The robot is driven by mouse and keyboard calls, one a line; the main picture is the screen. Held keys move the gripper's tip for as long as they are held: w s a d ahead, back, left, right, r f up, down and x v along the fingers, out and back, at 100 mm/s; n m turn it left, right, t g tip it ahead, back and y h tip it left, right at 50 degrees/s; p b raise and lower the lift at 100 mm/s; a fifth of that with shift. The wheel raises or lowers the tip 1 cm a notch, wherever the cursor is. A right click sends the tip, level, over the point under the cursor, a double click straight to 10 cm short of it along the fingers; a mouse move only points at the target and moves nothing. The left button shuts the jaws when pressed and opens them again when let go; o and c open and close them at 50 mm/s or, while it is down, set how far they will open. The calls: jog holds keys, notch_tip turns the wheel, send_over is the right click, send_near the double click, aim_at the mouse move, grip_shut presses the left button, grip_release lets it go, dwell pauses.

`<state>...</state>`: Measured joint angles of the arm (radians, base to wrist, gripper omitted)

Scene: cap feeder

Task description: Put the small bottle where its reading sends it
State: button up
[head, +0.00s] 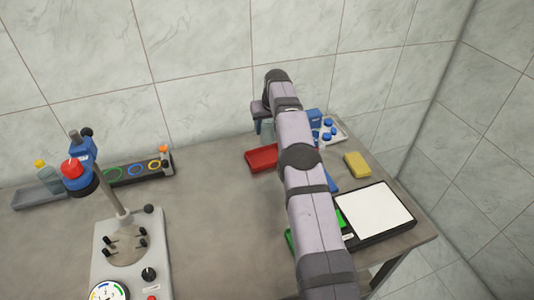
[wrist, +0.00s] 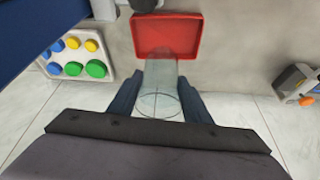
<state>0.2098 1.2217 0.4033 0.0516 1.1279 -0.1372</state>
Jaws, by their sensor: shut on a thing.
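A clear small bottle (wrist: 158,88) is between the two fingers of my gripper (wrist: 160,98) in the wrist view. The gripper is shut on it. In the head view my gripper (head: 262,122) is at the back of the table, behind the red tray, with the bottle (head: 267,132) partly hidden by my arm. The red tray (head: 262,160) lies on the table; in the wrist view the tray (wrist: 194,38) is just beyond the bottle and looks empty. A green tray (head: 341,218) and a blue tray (head: 332,182) are mostly hidden behind my arm. No reading is legible.
A capping stand (head: 122,240) with a red-topped head is at left. Behind it are a grey tray (head: 38,199) with a yellow-capped bottle and a dark ringed rack (head: 133,174) with an orange-capped bottle. A cap tray (wrist: 83,70), yellow sponge (head: 357,165) and white panel (head: 374,213) are at right.

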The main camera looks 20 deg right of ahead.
aim_at(268, 144)
jog(key=shift+f+p, duration=0.75)
jog(key=shift+f, duration=3.55)
jog(key=shift+f, duration=0.1)
jog(key=shift+f, duration=0.15)
jog(key=o, duration=1.3)
jog(key=shift+o, duration=0.2)
jog(key=shift+r, duration=0.3)
jog(key=shift+s+r, duration=0.1)
jog(key=shift+r, duration=0.15)
jog(key=b+v, duration=0.2)
jog(key=v, duration=0.8)
jog(key=shift+f+b, duration=0.1)
jog(key=shift+b, duration=0.25)
jog(key=shift+s+r, duration=0.35)
jog(key=shift+r, duration=0.3)
